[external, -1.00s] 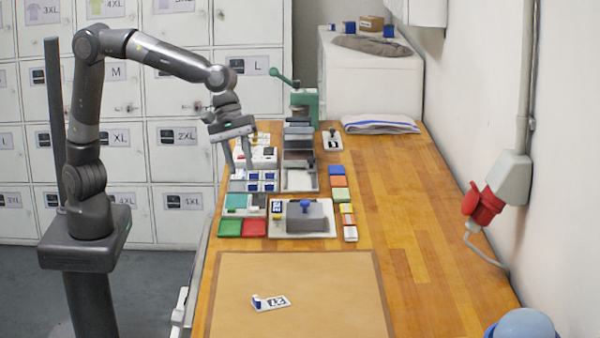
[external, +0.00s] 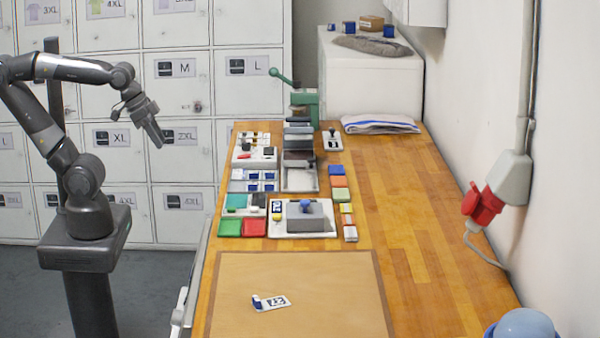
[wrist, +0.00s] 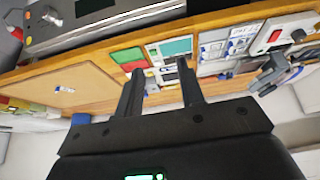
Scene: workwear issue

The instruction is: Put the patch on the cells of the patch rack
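The patch rack (external: 237,186) is a light tray near the bench's left edge. Several blue and white patches (external: 269,175) sit in its cells. The rack also shows at the upper right of the wrist view (wrist: 226,62), partly cut into by other gear and small. I cannot tell which single patch the task means. My gripper (external: 158,136) hangs in the air left of the bench, before the lockers, well apart from the rack. In the wrist view its two fingers (wrist: 158,78) stand apart with nothing between them.
A brown board (external: 300,285) at the bench's front bears a white tag with a blue end (external: 272,302). Green and red pads (external: 242,228) and a tray with a grey block (external: 305,216) stand before the rack. A green press (external: 304,105) stands behind.

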